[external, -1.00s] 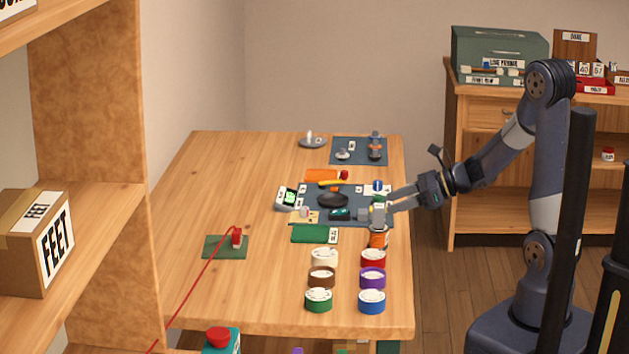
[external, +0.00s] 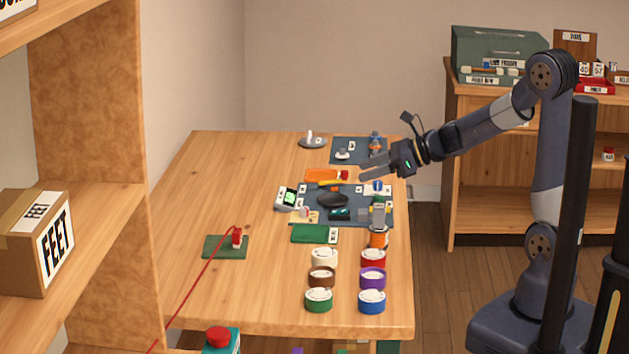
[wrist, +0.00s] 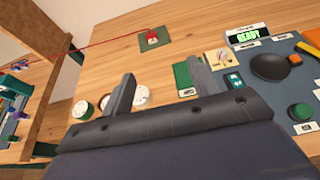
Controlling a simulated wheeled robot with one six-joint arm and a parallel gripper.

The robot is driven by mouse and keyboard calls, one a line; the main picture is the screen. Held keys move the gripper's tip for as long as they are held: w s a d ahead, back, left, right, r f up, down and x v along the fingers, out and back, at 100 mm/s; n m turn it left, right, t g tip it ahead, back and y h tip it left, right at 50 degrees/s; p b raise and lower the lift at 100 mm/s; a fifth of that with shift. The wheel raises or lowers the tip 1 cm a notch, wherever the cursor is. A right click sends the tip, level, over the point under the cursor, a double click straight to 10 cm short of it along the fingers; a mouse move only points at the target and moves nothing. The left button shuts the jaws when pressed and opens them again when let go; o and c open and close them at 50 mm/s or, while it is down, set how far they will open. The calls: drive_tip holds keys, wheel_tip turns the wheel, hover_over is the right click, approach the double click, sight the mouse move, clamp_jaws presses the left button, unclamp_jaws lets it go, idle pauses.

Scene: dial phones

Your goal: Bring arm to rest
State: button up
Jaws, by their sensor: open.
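My gripper (external: 375,168) is open and empty. It is raised above the right part of the wooden table (external: 215,285), over the far side of the dark mat, with my arm reaching in from the right. In the wrist view its two fingers (wrist: 160,85) stand apart with nothing between them, and the table lies below. The dark mat (wrist: 292,82) with a black round dish (wrist: 270,67) lies to the right of the fingers there.
Several coloured round dials (external: 321,277) stand at the table's near right. A red cord (external: 195,290) runs from a red piece on a green mat (external: 215,247). A display reading READY (wrist: 247,35) stands by the dark mat. A shelf (external: 90,230) stands left.

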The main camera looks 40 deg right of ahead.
drive_tip(key=w+a+f+n+g+y+b, duration=0.1)
drive_tip(key=w+a+f, duration=0.15)
drive_tip(key=a, duration=1.25)
drive_tip(key=w+a+f+b, duration=0.2)
drive_tip(key=a+f, duration=0.1)
drive_tip(key=a, duration=1.1)
drive_tip(key=f+b, duration=0.1)
drive_tip(key=f, duration=0.2)
drive_tip(key=f+b, duration=0.1)
drive_tip(key=f, duration=0.2)
drive_tip(key=f+b, duration=0.1)
drive_tip(key=f, duration=0.2)
drive_tip(key=shift+s+a+f+b, duration=0.15)
drive_tip(key=shift+s+a+b, duration=0.15)
drive_tip(key=shift+a+b, duration=0.05)
